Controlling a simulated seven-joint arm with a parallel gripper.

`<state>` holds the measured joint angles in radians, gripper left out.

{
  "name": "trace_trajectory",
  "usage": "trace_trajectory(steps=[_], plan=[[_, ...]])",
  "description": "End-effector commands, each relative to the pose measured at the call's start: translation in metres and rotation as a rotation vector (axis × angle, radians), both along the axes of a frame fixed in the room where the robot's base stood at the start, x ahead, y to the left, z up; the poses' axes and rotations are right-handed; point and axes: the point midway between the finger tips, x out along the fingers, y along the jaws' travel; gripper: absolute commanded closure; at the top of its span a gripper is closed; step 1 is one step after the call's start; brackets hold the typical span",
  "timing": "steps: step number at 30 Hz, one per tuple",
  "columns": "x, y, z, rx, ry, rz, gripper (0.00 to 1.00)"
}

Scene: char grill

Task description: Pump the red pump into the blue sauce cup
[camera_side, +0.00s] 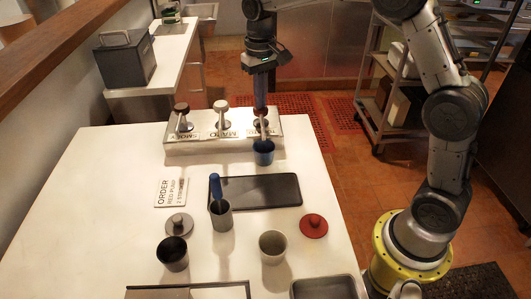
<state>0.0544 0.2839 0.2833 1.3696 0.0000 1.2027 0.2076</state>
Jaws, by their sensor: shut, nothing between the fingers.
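A steel pump station (190,150) stands at the back of the white counter with three pumps. The right pump (262,125) is red at its head, which is mostly hidden by my gripper. The blue sauce cup (263,153) stands upright in front of it, below its spout. My gripper (260,108) points straight down, shut and empty, with its tips at the top of the right pump; I cannot tell whether they press on it. The middle pump (221,106) has a white head, the left pump (182,109) a dark brownish-red one.
An order card (170,193) reads red pump, seemingly 2 strokes. A black tray (254,190) lies before the station. Nearer are a grey cup with a blue-handled tool (221,216), a dark cup (172,254), a pale cup (272,247), a grey lid (179,225) and a red lid (313,226).

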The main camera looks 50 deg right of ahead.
Motion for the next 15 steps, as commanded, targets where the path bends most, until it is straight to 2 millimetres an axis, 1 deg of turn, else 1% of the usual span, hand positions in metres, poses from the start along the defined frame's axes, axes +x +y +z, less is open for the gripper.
trace_trajectory(steps=[1,2,15], plan=[[-0.001,0.0,-0.003,0.0,0.008,0.0,1.0],[-0.001,0.0,-0.002,0.0,0.008,0.0,1.0],[0.0,0.0,0.022,0.0,0.005,0.0,1.0]])
